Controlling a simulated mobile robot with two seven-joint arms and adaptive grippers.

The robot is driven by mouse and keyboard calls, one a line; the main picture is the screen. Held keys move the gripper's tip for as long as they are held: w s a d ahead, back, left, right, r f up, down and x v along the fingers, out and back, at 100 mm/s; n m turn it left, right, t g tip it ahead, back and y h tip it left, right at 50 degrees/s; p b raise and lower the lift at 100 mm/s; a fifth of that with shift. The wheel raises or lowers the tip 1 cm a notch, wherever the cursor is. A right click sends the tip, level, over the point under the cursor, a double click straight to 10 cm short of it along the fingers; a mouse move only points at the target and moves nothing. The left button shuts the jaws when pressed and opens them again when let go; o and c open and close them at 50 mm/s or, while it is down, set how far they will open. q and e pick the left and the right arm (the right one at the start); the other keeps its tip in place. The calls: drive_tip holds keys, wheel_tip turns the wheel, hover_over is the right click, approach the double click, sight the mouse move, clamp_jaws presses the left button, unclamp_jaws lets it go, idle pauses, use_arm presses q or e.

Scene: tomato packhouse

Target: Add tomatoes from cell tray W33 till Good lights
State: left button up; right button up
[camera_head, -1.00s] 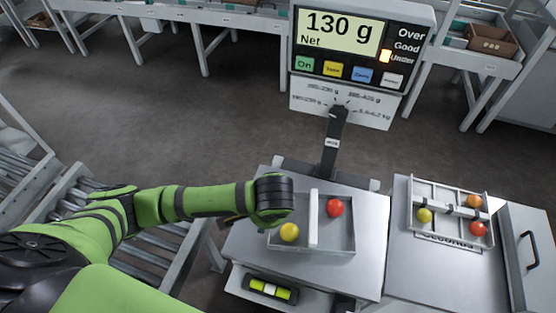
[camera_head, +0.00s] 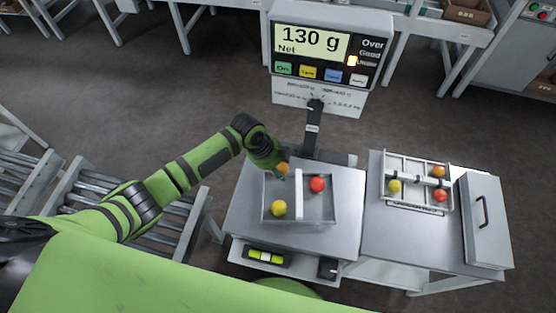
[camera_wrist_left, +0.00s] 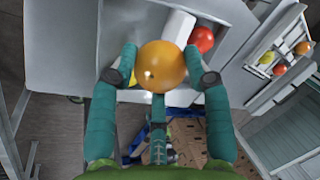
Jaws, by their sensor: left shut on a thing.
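My left gripper (camera_head: 280,171) is shut on an orange tomato (camera_wrist_left: 161,66), held between both fingers in the left wrist view. The tomato is at the back left of the tray on the scale, seemingly above it. That tray (camera_head: 319,210) has a white divider (camera_head: 298,194), with a yellow tomato (camera_head: 279,208) left of it and a red tomato (camera_head: 318,184) right of it. The scale display (camera_head: 311,40) reads 130 g Net. An amber lamp (camera_head: 352,61) is lit beside the lowest label, Under. No W33 label is readable. My right gripper is not in view.
A second tray (camera_head: 405,203) on the right bench holds yellow, orange and red tomatoes. The display post (camera_head: 313,130) rises behind the scale. A roller conveyor (camera_head: 170,232) is at left. A handled metal panel (camera_head: 485,222) is at far right.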

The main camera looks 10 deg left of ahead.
use_arm(q)
drive_tip(key=shift+f+b, duration=3.65)
drive_tip(key=shift+f, duration=0.45)
drive_tip(key=shift+f+b, duration=0.35)
drive_tip(key=shift+f, duration=0.15)
drive_tip(key=shift+f+b, duration=0.4)
drive_tip(key=shift+f, duration=0.1)
drive_tip(key=o, duration=0.9)
drive_tip(key=c, duration=0.3)
drive_tip(key=shift+c, duration=0.2)
wheel_tip(320, 180, up, 7)
drive_tip(key=p, duration=0.6)
drive_tip(key=shift+p, duration=0.35)
